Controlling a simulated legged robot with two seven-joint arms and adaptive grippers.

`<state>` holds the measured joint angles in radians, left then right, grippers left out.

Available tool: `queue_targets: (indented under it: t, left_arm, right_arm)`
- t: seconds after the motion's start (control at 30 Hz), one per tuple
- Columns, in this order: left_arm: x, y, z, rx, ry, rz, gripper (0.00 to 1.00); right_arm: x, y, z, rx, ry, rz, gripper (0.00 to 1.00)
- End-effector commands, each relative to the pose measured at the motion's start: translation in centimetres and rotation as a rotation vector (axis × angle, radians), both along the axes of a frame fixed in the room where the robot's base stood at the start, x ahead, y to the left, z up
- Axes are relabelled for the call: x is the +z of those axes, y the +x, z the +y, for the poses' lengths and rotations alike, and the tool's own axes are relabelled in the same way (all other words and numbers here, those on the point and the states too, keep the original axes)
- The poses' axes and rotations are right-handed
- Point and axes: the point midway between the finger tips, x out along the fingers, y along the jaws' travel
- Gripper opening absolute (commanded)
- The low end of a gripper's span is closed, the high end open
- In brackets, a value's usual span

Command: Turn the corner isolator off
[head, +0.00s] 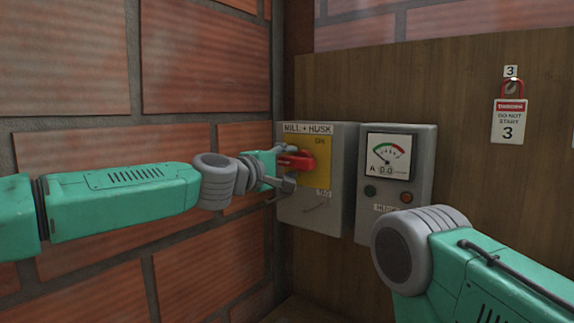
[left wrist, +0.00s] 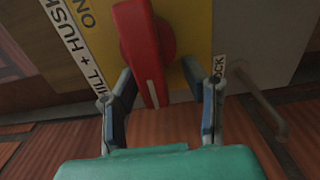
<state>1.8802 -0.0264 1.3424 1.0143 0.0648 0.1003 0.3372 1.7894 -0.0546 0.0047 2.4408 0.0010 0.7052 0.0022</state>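The corner isolator (head: 319,215) is a grey box labelled "MILL + HUSK" on the wooden panel beside the brick corner. Its yellow plate (head: 322,170) carries a red rotary handle (head: 300,162), which points left. In the left wrist view the handle (left wrist: 143,45) has a white line towards its tip; "ON" is at the left and "LOCK" at the right. My left gripper (head: 283,170) is at the handle's left end. In its wrist view the fingers (left wrist: 161,98) are open, one either side of the tip, with visible gaps. My right gripper is not in view, only its arm.
A grey meter box (head: 394,205) with a dial and buttons is mounted just right of the isolator. A red padlock (head: 512,88) with a "do not start" tag (head: 508,122) hangs farther right. The brick wall (head: 75,62) runs close along the left arm.

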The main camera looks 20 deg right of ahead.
Motion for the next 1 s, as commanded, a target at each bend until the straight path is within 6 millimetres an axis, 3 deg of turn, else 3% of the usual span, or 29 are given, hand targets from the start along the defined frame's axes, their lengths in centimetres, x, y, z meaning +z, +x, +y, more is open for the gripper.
queue_targets:
  t: [0.27,0.8,1.0]
  left_arm:
    - [0.2,-0.7,1.0,-0.002,-0.002,-0.001,0.40]
    - [-0.2,-5.9,7.7,-0.001,0.002,0.003,0.40]
    - [-0.3,-6.8,8.9,0.000,0.003,0.003,0.40]
  right_arm:
    - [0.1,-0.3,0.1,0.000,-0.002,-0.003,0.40]
    - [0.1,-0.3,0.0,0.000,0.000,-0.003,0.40]
    - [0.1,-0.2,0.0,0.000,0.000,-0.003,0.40]
